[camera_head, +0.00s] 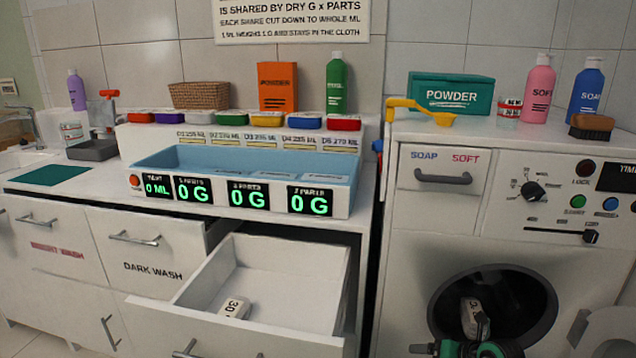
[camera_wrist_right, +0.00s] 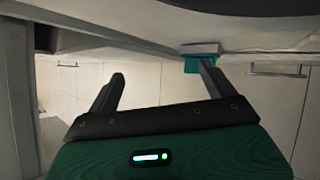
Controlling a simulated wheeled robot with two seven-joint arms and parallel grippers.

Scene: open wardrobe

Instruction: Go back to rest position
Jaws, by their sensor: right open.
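My right gripper (camera_wrist_right: 161,70) is open in the right wrist view, with its two dark fingers spread and nothing between them. Pale cabinet fronts with bar handles show beyond the fingers. A small teal piece (camera_wrist_right: 200,48) shows behind the tip of the right-hand finger; I cannot tell whether they touch. In the head view, green and dark parts of mine show at the bottom, in front of the washer's round opening (camera_head: 440,300). The fingertips cannot be made out there. My left gripper is not in view.
An open white drawer (camera_head: 190,287) juts out, holding a white item (camera_head: 235,307) marked 30. A yellow scoop (camera_head: 425,112), teal powder box (camera_head: 450,78) and bottles stand on the washer top.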

